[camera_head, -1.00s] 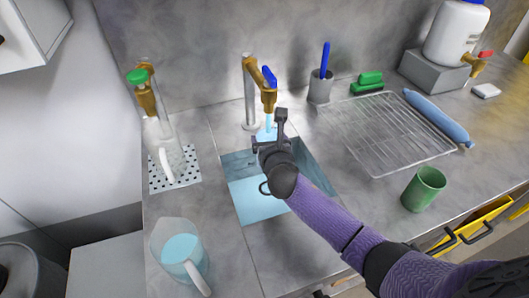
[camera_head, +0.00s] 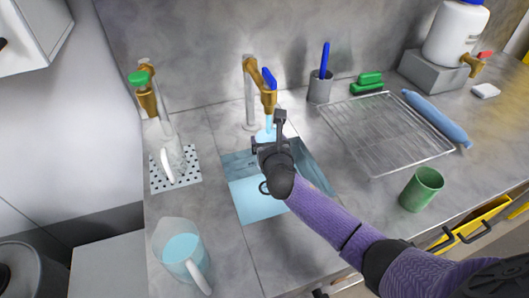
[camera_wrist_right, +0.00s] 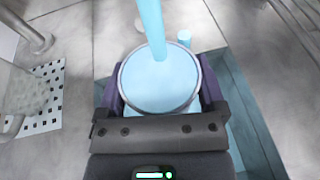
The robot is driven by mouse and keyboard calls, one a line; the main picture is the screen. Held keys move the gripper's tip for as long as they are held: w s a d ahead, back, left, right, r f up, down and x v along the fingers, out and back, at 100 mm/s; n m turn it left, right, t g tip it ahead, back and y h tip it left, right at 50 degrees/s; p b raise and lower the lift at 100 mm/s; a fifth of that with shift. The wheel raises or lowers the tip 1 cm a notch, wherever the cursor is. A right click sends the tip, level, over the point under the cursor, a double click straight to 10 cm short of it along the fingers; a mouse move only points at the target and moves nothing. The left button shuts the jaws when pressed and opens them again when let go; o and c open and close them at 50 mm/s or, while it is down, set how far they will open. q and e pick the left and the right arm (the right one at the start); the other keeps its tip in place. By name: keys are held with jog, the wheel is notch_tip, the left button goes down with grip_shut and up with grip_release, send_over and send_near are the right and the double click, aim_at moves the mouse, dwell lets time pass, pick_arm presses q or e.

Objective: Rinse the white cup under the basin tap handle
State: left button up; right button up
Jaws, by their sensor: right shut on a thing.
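My right gripper (camera_head: 268,143) is over the basin (camera_head: 258,206), below the basin tap (camera_head: 251,80). The basin tap handle (camera_head: 269,77) is blue, and a stream of water (camera_head: 269,122) runs from the spout. In the right wrist view the gripper's fingers are shut on the white cup (camera_wrist_right: 160,106), one on each side of it. The cup's mouth faces the camera, and the stream (camera_wrist_right: 152,30) falls into it. Water fills the cup's opening. In the head view my gripper mostly hides the cup. My left gripper is not in view.
A clear pitcher of water (camera_head: 182,255) stands left of the basin. A green-handled tap (camera_head: 143,82) stands over a clear jug (camera_head: 170,160) on a perforated tray (camera_head: 189,181). A wire rack (camera_head: 383,132), green cup (camera_head: 422,189) and blue roller (camera_head: 437,118) are on the right.

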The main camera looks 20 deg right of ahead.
jog(key=shift+d, duration=0.1)
jog(key=shift+s+r+p, duration=0.15)
jog(key=shift+s+p, duration=0.8)
jog(key=shift+s, duration=0.45)
jog(key=shift+s+p, duration=1.05)
jog(key=shift+s, duration=1.55)
jog(key=s+r+p, duration=0.3)
jog(key=s+p, duration=0.2)
jog(key=shift+r, duration=0.4)
jog(key=shift+d, duration=0.15)
